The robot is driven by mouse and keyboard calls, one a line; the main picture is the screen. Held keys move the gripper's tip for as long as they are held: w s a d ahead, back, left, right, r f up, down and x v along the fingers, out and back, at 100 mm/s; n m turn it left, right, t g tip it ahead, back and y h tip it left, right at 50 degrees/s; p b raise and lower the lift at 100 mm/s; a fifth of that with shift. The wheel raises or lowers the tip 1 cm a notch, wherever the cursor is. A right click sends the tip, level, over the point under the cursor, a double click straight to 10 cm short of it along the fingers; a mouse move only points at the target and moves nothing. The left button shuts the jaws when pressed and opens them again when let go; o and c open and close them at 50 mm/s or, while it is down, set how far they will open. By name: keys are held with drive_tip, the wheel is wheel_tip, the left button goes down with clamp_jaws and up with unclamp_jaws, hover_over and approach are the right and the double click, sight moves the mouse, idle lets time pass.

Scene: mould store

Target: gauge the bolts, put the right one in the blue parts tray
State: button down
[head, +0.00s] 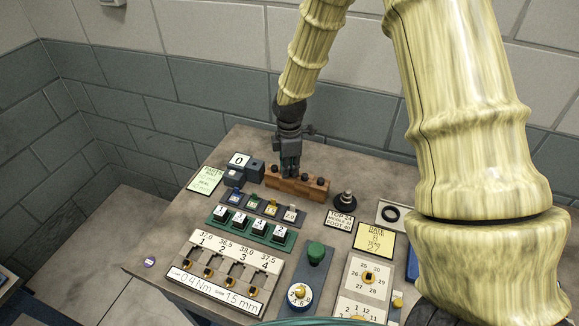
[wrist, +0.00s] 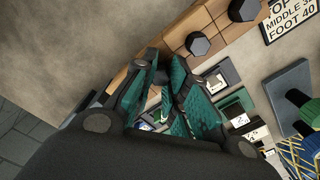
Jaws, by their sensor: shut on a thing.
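A wooden bolt rack (head: 300,186) stands towards the back of the table. Black hex bolt heads show on its right part, one (head: 320,181) near the end; in the wrist view another bolt head (wrist: 198,43) is clear. My gripper (head: 290,172) points down over the rack's left part. In the wrist view its green-padded fingers (wrist: 165,95) are shut on a dark thing, seemingly a bolt, mostly hidden between them. I cannot tell whether it is clear of the rack. I cannot surely make out the blue parts tray; a bluish thing (head: 7,279) is cut off at the left edge.
Nearer stand a green numbered stand (head: 250,232), a white panel (head: 228,277) and a green knob (head: 316,250). A dark post (head: 344,198) stands right of the rack.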

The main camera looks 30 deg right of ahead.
idle(0.3)
drive_tip(key=c, duration=1.3)
unclamp_jaws()
drive_tip(key=shift+c, duration=0.2)
drive_tip(key=o, duration=0.4)
drive_tip(key=shift+r+p, duration=3)
drive_tip(key=shift+r, duration=0.7)
